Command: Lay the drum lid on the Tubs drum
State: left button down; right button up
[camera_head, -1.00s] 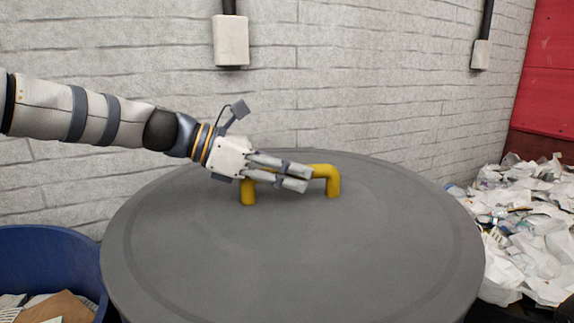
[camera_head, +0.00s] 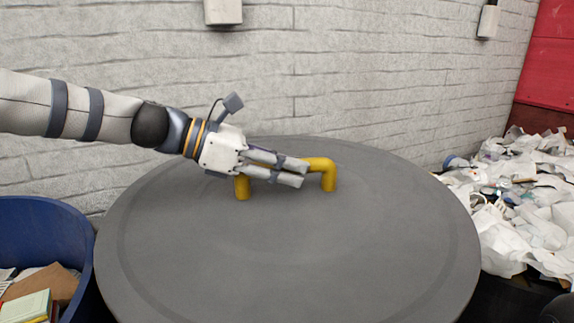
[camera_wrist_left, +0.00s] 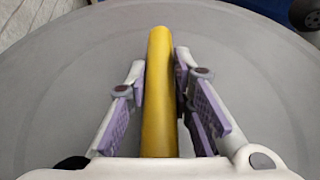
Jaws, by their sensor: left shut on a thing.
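The drum lid (camera_head: 290,255) is a large round grey disc with a yellow bar handle (camera_head: 322,176) on top. It fills the middle of the head view. My left gripper (camera_head: 297,173) comes in from the left and is shut on the yellow handle. In the left wrist view the handle (camera_wrist_left: 159,95) runs between the finger pads of my left gripper (camera_wrist_left: 160,90). The lid hides what is beneath it, and no drum that I can identify as Tubs shows. My right gripper is not in view.
A blue drum (camera_head: 45,215) holding cardboard and books stands at the left. A heap of white paper scraps (camera_head: 515,205) lies at the right. A pale brick wall (camera_head: 330,75) runs behind the lid, with a red panel (camera_head: 548,70) at the far right.

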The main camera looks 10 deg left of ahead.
pick_arm(q)
jog(key=shift+f, duration=0.25)
jog(key=c, duration=1.3)
grip_release()
jog(key=shift+f, duration=0.1)
jog(key=shift+c, duration=0.2)
